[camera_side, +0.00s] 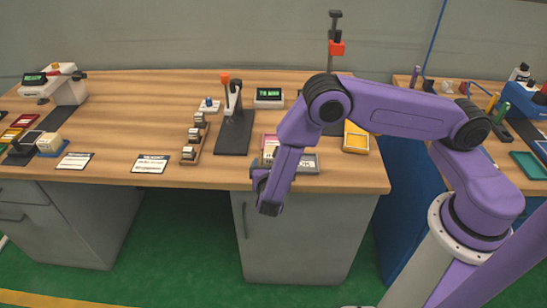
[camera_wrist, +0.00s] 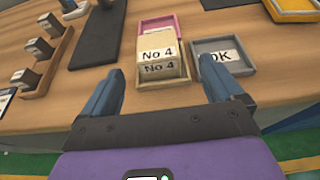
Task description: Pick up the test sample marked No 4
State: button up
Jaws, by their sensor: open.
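The test sample marked No 4 (camera_wrist: 159,51) is a tan block with white "No 4" labels, seen in the middle of the wrist view. In the side view my gripper (camera_side: 265,192) hangs at the table's front edge, and the arm partly hides the pink tray (camera_side: 268,146).
A grey tray with an OK label (camera_wrist: 223,57) stands just right of the sample. A wooden rack (camera_wrist: 45,62) with several small blocks is to the left. A yellow tray (camera_side: 356,137) and a black stand (camera_side: 234,132) are close by on the wooden table (camera_side: 110,110).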

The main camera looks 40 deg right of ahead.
jog(key=shift+x, duration=4)
jog(key=shift+w+a, duration=0.1)
jog(key=shift+w, duration=0.05)
jog(key=c, duration=1)
jog(key=shift+c, duration=0.2)
jog(key=shift+r, duration=0.2)
